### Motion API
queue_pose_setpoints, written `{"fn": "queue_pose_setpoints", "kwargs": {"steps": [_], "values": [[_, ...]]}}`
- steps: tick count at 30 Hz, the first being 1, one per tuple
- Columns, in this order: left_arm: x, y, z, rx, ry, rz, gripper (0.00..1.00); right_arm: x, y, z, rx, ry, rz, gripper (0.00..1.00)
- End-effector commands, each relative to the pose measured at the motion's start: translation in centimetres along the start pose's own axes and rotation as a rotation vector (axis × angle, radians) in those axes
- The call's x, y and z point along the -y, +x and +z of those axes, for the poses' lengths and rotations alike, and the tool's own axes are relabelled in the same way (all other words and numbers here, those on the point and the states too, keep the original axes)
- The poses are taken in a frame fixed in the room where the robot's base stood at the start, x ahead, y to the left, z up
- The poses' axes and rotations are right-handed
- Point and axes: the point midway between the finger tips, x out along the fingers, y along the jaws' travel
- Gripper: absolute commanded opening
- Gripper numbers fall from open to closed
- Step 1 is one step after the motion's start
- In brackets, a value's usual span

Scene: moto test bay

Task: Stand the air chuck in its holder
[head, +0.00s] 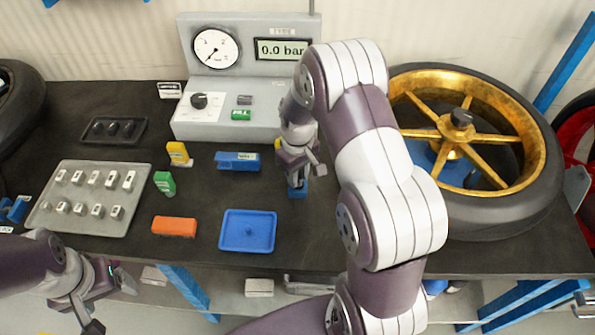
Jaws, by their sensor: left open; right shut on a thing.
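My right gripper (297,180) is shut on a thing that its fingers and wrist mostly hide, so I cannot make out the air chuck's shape. A small blue block (298,192) shows directly below the fingertips, at the table. I cannot tell whether it is the holder or whether the held thing touches it. A speck of yellow shows at the left side of the wrist. My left gripper (108,303) is open and empty at the lower left, in front of the table's front edge.
Left of my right gripper are a blue bracket (238,161), a blue tray (248,244) and an orange block (174,227). A gauge unit (205,85) stands behind. A gold-rimmed wheel (535,190) fills the right. A grey tray (130,225) of small parts lies left.

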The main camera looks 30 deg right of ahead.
Motion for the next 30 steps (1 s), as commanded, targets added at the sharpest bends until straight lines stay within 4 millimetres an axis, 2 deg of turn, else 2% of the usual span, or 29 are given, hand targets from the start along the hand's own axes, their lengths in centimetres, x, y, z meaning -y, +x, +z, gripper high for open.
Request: {"fn": "queue_pose_setpoints", "kwargs": {"steps": [30], "values": [[0.00,-0.66,-0.08,0.000,0.000,0.000,0.76,0.01,-0.16,0.02,0.000,0.000,0.000,0.00]]}}
